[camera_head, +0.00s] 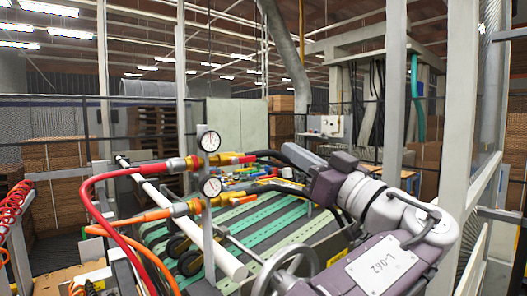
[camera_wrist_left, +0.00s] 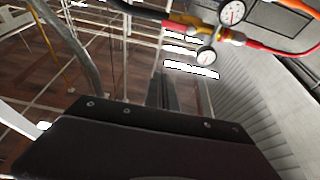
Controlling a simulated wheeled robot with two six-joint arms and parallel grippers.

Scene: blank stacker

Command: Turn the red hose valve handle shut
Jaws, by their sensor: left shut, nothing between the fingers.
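The red hose (camera_head: 115,175) runs to a brass fitting and a valve (camera_head: 229,159) with yellow and red parts beside the upper gauge. The valve handle is too small to make out clearly. In the left wrist view the red hose (camera_wrist_left: 285,48) and brass fittings (camera_wrist_left: 193,32) lie at the top. My right gripper is in neither view.
Two round gauges (camera_head: 209,140) (camera_head: 211,187) sit on a grey post. An orange hose (camera_head: 135,219) with a brass fitting runs below the red one. A green-striped conveyor (camera_head: 165,232) and a handwheel (camera_head: 291,262) lie below. Tall posts and a mesh fence stand around.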

